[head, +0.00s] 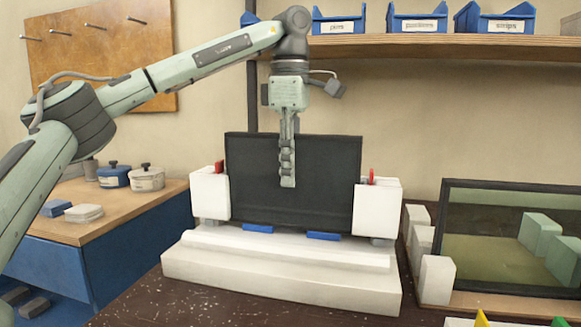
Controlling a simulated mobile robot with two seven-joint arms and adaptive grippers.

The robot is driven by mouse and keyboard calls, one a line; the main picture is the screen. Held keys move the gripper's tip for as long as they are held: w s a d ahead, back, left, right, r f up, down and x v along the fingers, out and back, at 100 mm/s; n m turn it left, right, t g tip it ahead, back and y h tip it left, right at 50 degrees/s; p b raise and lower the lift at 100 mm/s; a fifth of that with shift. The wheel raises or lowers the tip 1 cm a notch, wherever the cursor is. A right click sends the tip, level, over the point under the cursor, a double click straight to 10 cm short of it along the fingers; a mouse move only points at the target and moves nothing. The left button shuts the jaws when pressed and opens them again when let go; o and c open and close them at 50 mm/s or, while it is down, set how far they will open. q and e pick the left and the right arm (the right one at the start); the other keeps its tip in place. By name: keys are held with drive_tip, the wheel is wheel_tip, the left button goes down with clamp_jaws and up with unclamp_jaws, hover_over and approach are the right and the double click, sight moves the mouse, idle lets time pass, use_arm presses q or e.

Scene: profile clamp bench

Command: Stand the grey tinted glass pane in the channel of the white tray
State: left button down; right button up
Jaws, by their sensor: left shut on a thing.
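The grey tinted glass pane (325,165) looks almost black and stands upright, with a dark frame. My left gripper (288,184) comes down over its top edge and is shut on it. One finger shows in front of the pane; what lies behind is hidden. The white tray (280,280) is under the pane, with a stepped front ridge. The pane's lower edge is just behind this ridge, between two white blocks. I cannot tell whether it rests in the channel, as the channel's inside is hidden. My right gripper is not in view.
The white blocks, left (210,196) and right (377,210), flank the pane and carry red parts. Blue pads (258,228) sit at its foot. At right a framed, greenish see-through pane (475,225) stands near white blocks (437,279). Pots (147,178) stand on the left cabinet.

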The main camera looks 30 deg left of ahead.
use_arm(q)
drive_tip(key=c, duration=1.3)
unclamp_jaws()
drive_tip(key=shift+f, duration=0.1)
drive_tip(key=shift+f, duration=0.1)
wheel_tip(320, 180, up, 6)
drive_tip(key=p, duration=0.5)
drive_tip(key=shift+p, duration=0.35)
drive_tip(key=shift+r, duration=1.1)
drive_tip(key=shift+d, duration=0.1)
